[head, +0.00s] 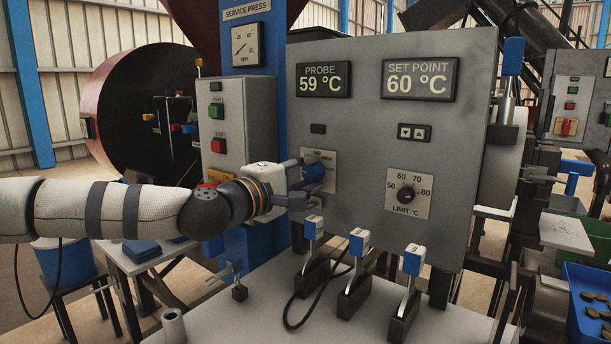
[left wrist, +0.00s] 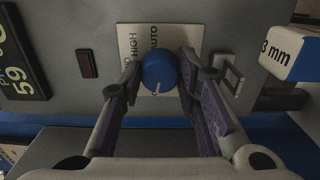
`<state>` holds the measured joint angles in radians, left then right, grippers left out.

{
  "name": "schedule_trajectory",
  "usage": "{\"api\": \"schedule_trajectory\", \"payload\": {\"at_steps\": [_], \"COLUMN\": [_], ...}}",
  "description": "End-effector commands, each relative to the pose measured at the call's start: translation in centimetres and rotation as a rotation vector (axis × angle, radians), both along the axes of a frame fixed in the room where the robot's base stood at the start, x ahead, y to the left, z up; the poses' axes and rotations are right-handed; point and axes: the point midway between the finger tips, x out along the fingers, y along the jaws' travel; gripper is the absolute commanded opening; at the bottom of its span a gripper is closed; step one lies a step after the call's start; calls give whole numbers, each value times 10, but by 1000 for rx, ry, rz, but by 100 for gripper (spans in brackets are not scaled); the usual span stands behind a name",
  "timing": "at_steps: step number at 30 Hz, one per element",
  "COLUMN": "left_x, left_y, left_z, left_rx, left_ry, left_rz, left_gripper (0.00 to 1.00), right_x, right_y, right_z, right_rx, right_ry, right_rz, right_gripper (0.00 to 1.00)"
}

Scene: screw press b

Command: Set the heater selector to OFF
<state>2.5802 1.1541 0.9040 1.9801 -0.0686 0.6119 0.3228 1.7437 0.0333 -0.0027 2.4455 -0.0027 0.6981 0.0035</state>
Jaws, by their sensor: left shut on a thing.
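The heater selector is a round blue knob (left wrist: 158,70) with a white mark, on a pale label plate (left wrist: 130,42) on the grey panel. In the left wrist view the white mark points down the picture. Parts of the words HIGH and AUTO show; the word OFF is not readable. My left gripper (head: 308,180) reaches the panel from the left in the head view. Its two fingers (left wrist: 157,82) stand on either side of the knob and are shut on it. The fingers and the knob hide part of the plate. My right gripper is not in view.
The panel carries a probe display (head: 323,80), a set point display (head: 419,80) and a limit dial (head: 406,194). Several upright blue-and-white-topped levers (head: 358,243) stand below it. A box with green and red buttons (head: 218,128) is to the left.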

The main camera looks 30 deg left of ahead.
Motion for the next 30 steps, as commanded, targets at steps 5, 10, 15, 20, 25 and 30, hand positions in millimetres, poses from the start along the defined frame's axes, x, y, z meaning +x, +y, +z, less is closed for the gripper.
{"api": "schedule_trajectory", "payload": {"at_steps": [5,10,15,20,25,30], "left_x": [0,0,0,-5,-45,-90], "left_y": [-1,-1,-1,1,7,13], "left_z": [-1,-1,0,0,2,1], "left_rx": [0,1,1,1,-5,-7], "left_ry": [2,2,1,0,-3,-4], "left_rz": [-4,-3,-2,0,1,-1], "left_gripper": [2,50,50,50,50,50], "right_x": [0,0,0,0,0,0], "right_y": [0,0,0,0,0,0], "right_z": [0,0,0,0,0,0], "right_rx": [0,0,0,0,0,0], "right_ry": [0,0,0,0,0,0], "right_rz": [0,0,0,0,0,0], "right_gripper": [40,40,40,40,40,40]}}
